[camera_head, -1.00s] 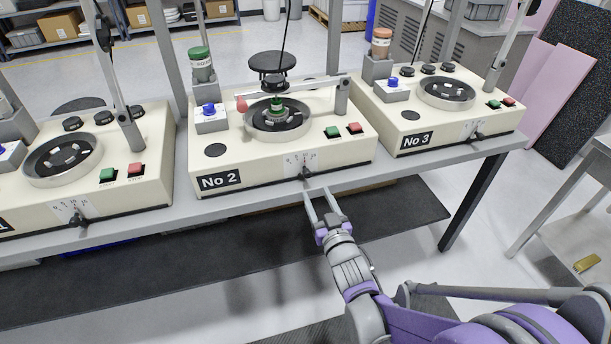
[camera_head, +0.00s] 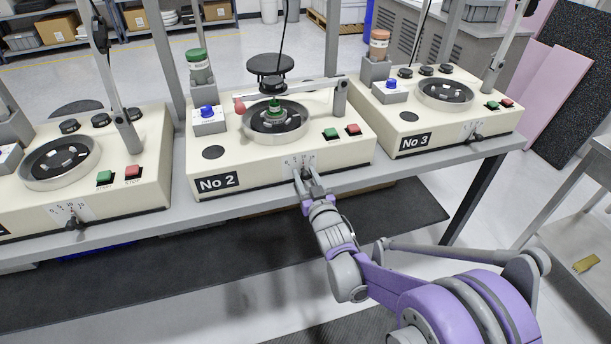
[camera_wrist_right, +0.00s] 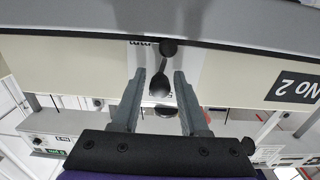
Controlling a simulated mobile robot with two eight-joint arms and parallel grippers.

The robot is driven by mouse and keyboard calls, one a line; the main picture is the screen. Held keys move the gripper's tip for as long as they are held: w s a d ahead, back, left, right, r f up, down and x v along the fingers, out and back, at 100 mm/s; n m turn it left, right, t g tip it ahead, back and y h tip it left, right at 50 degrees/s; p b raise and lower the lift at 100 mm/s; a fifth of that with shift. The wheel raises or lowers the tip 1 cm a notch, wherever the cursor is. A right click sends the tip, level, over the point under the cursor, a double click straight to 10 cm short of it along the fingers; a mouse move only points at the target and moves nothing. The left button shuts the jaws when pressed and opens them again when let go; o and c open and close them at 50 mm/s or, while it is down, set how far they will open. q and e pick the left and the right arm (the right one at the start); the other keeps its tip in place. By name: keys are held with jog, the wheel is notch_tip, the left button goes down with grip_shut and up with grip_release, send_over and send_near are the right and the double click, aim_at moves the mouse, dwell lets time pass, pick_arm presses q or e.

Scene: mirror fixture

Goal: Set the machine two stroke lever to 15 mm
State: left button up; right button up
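Machine No 2 (camera_head: 270,178) is a cream box on the grey bench, with a white scale label (camera_head: 293,161) on its front. My right gripper (camera_head: 305,170) is at that label, its fingers apart. In the right wrist view, which is upside down, the black lever (camera_wrist_right: 160,84) of machine No 2 shows with a round knob end. The right gripper (camera_wrist_right: 160,76) is open there, with one finger on each side of the lever and a gap on both sides. In the head view the fingers mostly hide the lever, and its setting cannot be read. My left gripper is not in view.
Machine No 1 (camera_head: 150,180) stands to the left and machine No 3 (camera_head: 440,118) to the right, each with its own front lever. Green and red buttons (camera_head: 342,131) sit on top of No 2.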

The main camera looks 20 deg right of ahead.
grip_shut()
jog(key=shift+d+f+m+b, duration=0.15)
jog(key=shift+d+m+b, duration=0.15)
jog(key=shift+m, duration=0.75)
jog(key=shift+d+f+m+b, duration=0.1)
jog(key=shift+d+m+b, duration=0.15)
jog(key=shift+m, duration=0.8)
jog(key=shift+o, duration=1.5)
grip_release()
jog(key=s, duration=1)
jog(key=shift+s+d+p, duration=0.2)
jog(key=shift+s+p, duration=0.1)
jog(key=shift+s, duration=0.1)
